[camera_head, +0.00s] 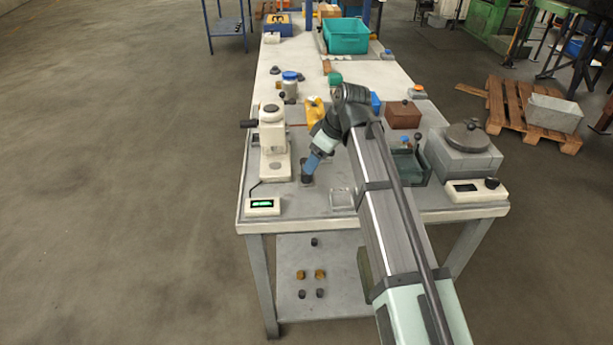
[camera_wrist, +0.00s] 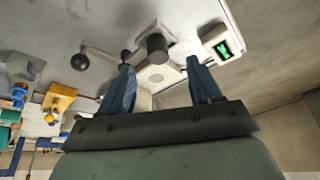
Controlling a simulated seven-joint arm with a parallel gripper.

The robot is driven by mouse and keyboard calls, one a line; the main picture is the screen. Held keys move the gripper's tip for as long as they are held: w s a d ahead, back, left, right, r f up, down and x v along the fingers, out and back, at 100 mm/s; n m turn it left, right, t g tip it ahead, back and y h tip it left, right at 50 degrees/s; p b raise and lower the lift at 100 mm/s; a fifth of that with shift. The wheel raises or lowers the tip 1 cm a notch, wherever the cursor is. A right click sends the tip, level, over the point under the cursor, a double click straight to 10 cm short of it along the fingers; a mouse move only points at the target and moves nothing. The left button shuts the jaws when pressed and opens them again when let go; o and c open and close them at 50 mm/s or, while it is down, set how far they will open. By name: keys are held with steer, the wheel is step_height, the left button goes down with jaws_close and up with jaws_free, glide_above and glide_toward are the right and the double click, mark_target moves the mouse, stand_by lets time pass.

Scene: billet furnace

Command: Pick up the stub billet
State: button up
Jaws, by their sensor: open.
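A short dark cylinder, which looks like the stub billet (camera_wrist: 157,47), stands upright on a small light square plate (camera_wrist: 150,32) in the wrist view. In the head view the dark cylinder (camera_head: 306,176) shows partly behind my fingers, on the bench. My gripper (camera_head: 312,166) points down at it. In the wrist view my gripper (camera_wrist: 159,65) has its two blue fingers apart, with nothing between them. The cylinder appears just beyond the fingertips, roughly centred between them. The exact gap to it cannot be told.
A white press-like device (camera_head: 272,140) stands left of my gripper, with a green-lit display box (camera_head: 263,207) in front. A yellow object (camera_head: 315,109) stands behind. A grey block with a round lid (camera_head: 464,152) is at right. Several small cylinders (camera_head: 312,274) lie on the lower shelf.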

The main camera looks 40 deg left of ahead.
mark_target(306, 176)
steer(key=shift+a+x, duration=0.15)
steer(key=shift+x, duration=1.35)
steer(key=shift+a+x, duration=0.2)
steer(key=shift+x, duration=1.25)
steer(key=shift+w+r, duration=0.1)
steer(key=shift+r, duration=0.05)
steer(key=shift+c, duration=0.4)
jaws_close()
